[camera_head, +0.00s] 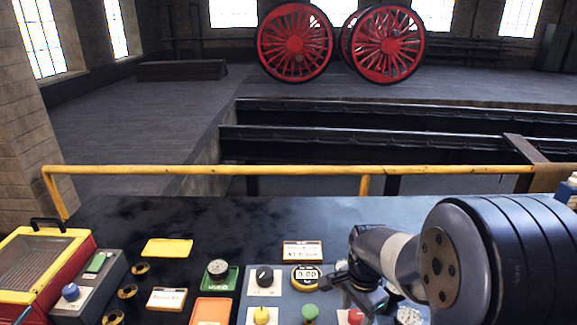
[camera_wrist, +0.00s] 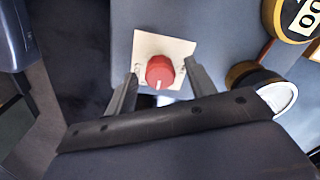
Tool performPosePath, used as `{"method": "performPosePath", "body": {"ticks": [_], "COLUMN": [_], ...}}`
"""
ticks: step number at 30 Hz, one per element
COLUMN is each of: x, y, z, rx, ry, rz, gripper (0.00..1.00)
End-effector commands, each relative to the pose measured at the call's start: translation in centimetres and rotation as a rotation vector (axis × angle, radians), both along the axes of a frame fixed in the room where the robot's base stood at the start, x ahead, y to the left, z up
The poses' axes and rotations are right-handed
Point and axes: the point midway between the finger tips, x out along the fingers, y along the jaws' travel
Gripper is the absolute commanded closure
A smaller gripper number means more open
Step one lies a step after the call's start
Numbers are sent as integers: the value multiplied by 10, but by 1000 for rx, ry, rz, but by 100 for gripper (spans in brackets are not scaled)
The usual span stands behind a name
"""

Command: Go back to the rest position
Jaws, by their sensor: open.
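My gripper (camera_wrist: 160,88) is open in the wrist view, its two fingers on either side of a red knob (camera_wrist: 160,71) on a pale square plate. No contact with the knob is visible. In the head view my gripper (camera_head: 357,296) is low at the right, over the right part of the blue-grey control panel (camera_head: 283,308). My arm covers much of that side. The red knob (camera_head: 355,316) is partly visible just under the gripper.
The panel also has a black knob (camera_head: 264,276), a yellow knob (camera_head: 261,315), a green knob (camera_head: 309,312) and a round display (camera_head: 306,276). A red and yellow box (camera_head: 42,262) stands at left. A yellow rail (camera_head: 205,170) runs behind the bench. The dark bench top behind the panel is mostly clear.

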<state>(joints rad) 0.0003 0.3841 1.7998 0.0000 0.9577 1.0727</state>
Motion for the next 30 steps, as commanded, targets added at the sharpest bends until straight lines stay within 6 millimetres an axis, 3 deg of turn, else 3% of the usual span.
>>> {"method": "performPosePath", "body": {"ticks": [30], "x": [0], "y": [0], "z": [0], "rx": [0], "ry": [0], "rz": [803], "gripper": [48]}}
